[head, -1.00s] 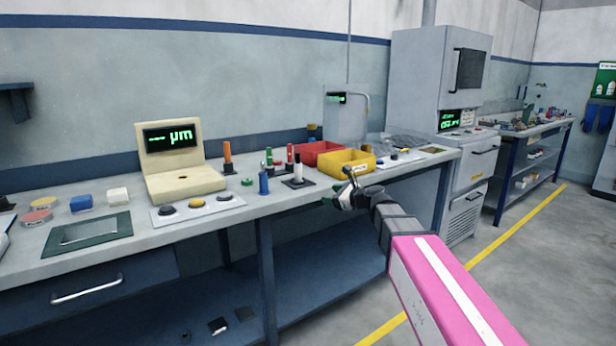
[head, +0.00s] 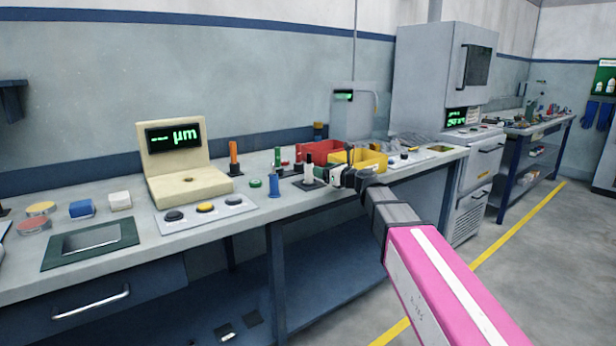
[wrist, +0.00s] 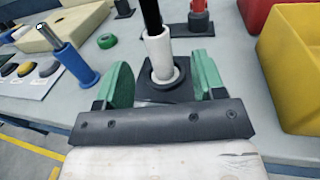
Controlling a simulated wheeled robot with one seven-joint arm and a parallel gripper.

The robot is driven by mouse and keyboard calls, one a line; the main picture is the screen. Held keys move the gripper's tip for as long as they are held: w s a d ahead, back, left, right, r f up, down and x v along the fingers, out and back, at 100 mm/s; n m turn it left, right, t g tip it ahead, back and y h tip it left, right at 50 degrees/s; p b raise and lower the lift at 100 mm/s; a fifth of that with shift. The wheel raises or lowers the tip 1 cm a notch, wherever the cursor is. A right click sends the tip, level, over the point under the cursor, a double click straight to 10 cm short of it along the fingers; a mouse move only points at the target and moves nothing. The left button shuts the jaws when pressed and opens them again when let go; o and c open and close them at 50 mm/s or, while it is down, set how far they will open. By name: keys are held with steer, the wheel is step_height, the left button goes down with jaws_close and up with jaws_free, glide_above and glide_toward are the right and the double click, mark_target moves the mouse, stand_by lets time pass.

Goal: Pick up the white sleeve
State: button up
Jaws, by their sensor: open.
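The white sleeve (wrist: 159,55) stands upright around a black rod on a dark square base (wrist: 170,88). It also shows in the head view (head: 308,174), just left of my gripper. My gripper (wrist: 164,80) is open in the wrist view. Its two green fingers stand on either side of the white sleeve's lower part, with gaps visible and nothing clearly gripped. In the head view my gripper (head: 325,174) is low over the bench beside the sleeve.
A blue sleeve on a rod (wrist: 77,63) and a green ring (wrist: 107,41) are to the left. A yellow bin (wrist: 292,70) and a red bin (wrist: 258,12) stand close on the right. A red sleeve (wrist: 198,20) is behind.

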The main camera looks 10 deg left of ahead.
mark_target(311, 166)
steer(key=x, duration=0.3)
steer(key=shift+w+a, duration=0.15)
steer(key=shift+a, duration=0.1)
steer(key=shift+x, duration=2.7)
steer(key=shift+s+r, duration=0.15)
steer(key=shift+s, duration=0.1)
steer(key=shift+c, duration=0.3)
steer(key=c, duration=0.9)
